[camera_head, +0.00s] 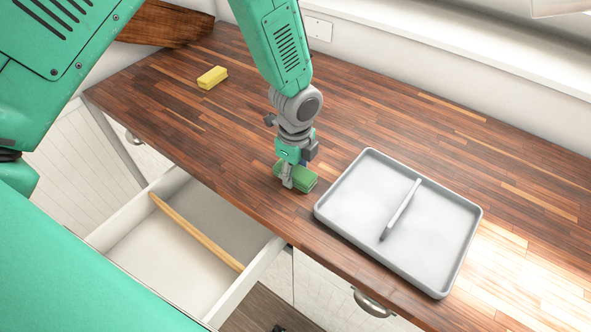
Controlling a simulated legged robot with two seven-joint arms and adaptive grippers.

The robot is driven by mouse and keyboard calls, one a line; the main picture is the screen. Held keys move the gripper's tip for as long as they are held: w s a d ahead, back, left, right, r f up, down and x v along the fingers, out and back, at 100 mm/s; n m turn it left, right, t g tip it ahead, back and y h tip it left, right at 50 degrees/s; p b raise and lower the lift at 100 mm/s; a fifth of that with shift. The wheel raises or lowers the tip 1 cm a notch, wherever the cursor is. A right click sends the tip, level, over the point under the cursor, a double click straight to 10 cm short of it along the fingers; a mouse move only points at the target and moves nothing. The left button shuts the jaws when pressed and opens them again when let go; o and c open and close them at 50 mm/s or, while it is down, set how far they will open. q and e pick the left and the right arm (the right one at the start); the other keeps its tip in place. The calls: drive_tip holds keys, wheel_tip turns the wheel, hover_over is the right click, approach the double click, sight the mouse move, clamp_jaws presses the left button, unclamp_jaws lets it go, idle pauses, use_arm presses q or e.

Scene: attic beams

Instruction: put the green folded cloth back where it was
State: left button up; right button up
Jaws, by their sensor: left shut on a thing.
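The green folded cloth (305,181) is a small thick block at the wooden countertop's front part, just left of the grey tray (332,222). My left gripper (287,181) comes down from above and is shut on the cloth, hiding part of it. The cloth is on the countertop or very slightly above it; I cannot tell which. It looks apart from the tray. My right gripper is not in view.
A grey pen-like object (400,210) lies in the tray. An open white drawer (255,268) with a wooden divider (195,231) juts out below the counter's front edge. A yellow block (212,77) lies at the back left. The countertop (420,130) behind the tray is clear.

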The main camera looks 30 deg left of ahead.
sight(297, 171)
use_arm(q)
drive_tip(key=shift+d, duration=0.35)
drive_tip(key=o, duration=1.1)
drive_tip(key=shift+a, duration=0.2)
drive_tip(key=shift+a+f, duration=0.1)
drive_tip(key=shift+a+r, duration=0.1)
drive_tip(key=shift+r, duration=0.3)
wheel_tip(297, 171, up, 12)
drive_tip(key=shift+f+b, duration=0.25)
drive_tip(key=shift+b, duration=0.2)
